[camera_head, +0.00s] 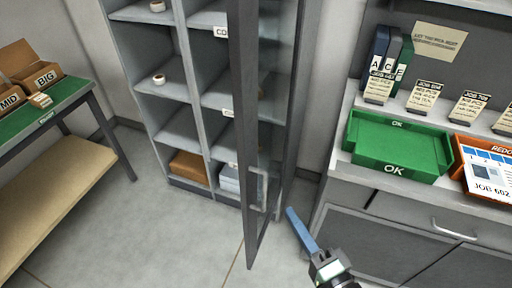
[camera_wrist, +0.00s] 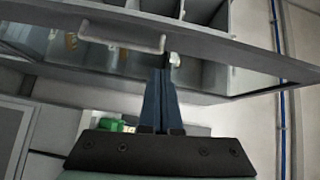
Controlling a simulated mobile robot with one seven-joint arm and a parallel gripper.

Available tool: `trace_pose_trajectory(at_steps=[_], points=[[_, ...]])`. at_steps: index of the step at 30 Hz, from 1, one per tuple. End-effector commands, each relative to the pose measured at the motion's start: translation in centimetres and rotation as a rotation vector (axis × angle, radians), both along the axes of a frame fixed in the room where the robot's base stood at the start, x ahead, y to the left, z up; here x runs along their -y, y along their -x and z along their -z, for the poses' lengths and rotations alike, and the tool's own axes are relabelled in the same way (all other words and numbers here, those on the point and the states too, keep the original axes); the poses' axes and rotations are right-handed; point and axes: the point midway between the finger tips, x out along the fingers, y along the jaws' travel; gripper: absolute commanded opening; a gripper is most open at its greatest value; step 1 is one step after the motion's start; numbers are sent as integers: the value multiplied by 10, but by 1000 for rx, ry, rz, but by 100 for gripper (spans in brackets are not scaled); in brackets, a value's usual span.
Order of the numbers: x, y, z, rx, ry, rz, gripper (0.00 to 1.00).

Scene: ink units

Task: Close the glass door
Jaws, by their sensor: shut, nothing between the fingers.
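The glass door (camera_head: 244,120) stands open on the tall grey cabinet, its dark frame swung out toward me. Its pale bar handle (camera_head: 258,188) is low on the door. In the wrist view the door frame (camera_wrist: 225,48) crosses the top, with the handle (camera_wrist: 122,44) left of my fingertips. My gripper (camera_head: 291,212) has blue fingers pressed together with nothing in them. It is right of the door and lower than the handle in the head view. In the wrist view my gripper (camera_wrist: 165,68) points at the door; I cannot tell whether it touches.
The grey cabinet (camera_head: 146,75) has open shelves with small rolls and boxes. A workbench at right holds a green OK tray (camera_head: 397,148) and an orange tray (camera_head: 459,168). A green-topped table (camera_head: 75,105) with cardboard boxes is at left. The floor (camera_head: 150,235) in front is clear.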

Motion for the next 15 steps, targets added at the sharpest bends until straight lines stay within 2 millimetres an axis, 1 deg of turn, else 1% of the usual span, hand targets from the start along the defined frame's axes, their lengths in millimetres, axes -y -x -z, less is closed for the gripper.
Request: trace_pose_trajectory(at_steps=[1, 4, 8, 11, 15], points=[[3, 6, -13, -14, -35, 3, 0], [5, 14, -16, -25, -84, 5, 0], [6, 17, -16, -31, -111, 5, 0], [3, 11, -16, -29, -115, 4, 0], [-8, -9, -18, -30, -114, 1, 0]])
